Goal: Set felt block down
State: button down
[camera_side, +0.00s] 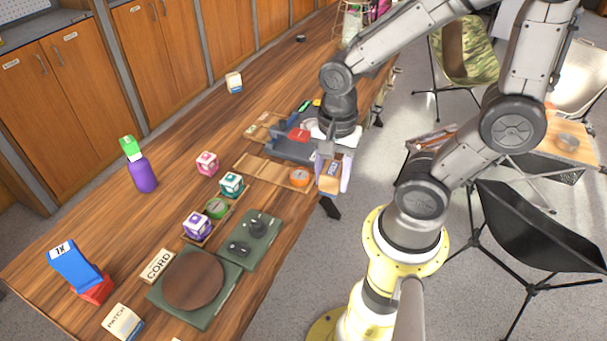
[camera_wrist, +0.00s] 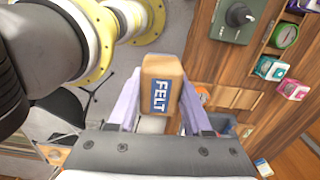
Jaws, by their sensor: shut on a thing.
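The felt block (camera_side: 329,184) is a tan wooden block with a blue label. In the wrist view the label on the block (camera_wrist: 161,68) reads FELT. My gripper (camera_side: 333,178) is shut on it, with a pale lilac finger on each side. The wrist view shows the block between the two fingers of my gripper (camera_wrist: 160,100). The block is at the table's front edge, beside the orange round item; the side view does not clearly show whether it touches anything below.
A wooden tray (camera_side: 258,166) with an orange round item (camera_side: 299,178) lies just left of the block. A grey bin (camera_side: 290,150) with a red item is behind. Another tray holds cubes and a green dial (camera_side: 215,208). A purple bottle (camera_side: 143,175) stands farther left.

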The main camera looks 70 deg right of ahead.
jog(key=w+d+r, duration=0.1)
jog(key=w+d, duration=0.1)
jog(key=w, duration=0.2)
send_over(275, 172)
jog(key=s, duration=0.1)
jog(key=shift+m, duration=0.3)
jog(key=f, duration=0.9)
jog(key=shift+a, duration=0.2)
jog(key=shift+w+d+f, duration=0.15)
jog(key=shift+w+f, duration=0.3)
jog(key=shift+f, duration=1.7)
jog(key=shift+f, duration=0.1)
